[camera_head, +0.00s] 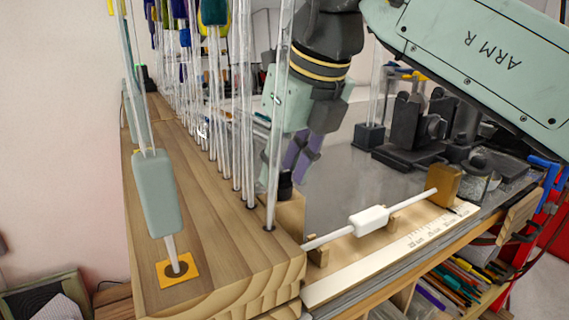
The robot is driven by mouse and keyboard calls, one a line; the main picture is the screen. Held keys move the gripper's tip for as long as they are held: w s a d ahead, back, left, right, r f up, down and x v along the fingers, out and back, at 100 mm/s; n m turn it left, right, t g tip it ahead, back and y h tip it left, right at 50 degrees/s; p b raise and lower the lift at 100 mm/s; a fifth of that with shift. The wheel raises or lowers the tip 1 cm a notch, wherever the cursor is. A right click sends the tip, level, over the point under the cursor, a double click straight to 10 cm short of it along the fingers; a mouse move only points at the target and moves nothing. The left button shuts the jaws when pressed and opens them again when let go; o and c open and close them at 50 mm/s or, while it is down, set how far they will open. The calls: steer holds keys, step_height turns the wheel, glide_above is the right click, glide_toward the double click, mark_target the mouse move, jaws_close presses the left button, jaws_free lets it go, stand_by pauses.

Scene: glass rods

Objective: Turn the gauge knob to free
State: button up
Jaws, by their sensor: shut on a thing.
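The gauge stands at the table's front edge: a thin light rod with a white slider (369,220), held between a small wooden post (318,252) and a tan wooden block (443,185). A dark knob (286,185) sits on a wooden piece behind the rack's front corner. My gripper (292,168) comes down from above with purple fingers, its tips at the knob and shut on it. Glass rods in front partly hide the gripper and knob. I cannot read the knob's setting.
A wooden rack (225,235) with a row of upright glass rods stands close left of my gripper. A rod with a pale green handle (158,195) stands at an orange square. Black fixtures (410,130) stand behind right. The grey tabletop (350,188) between is clear.

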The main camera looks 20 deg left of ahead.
steer(key=o, duration=1.2)
steer(key=shift+c, duration=0.2)
steer(key=v, duration=0.7)
steer(key=shift+r, duration=0.3)
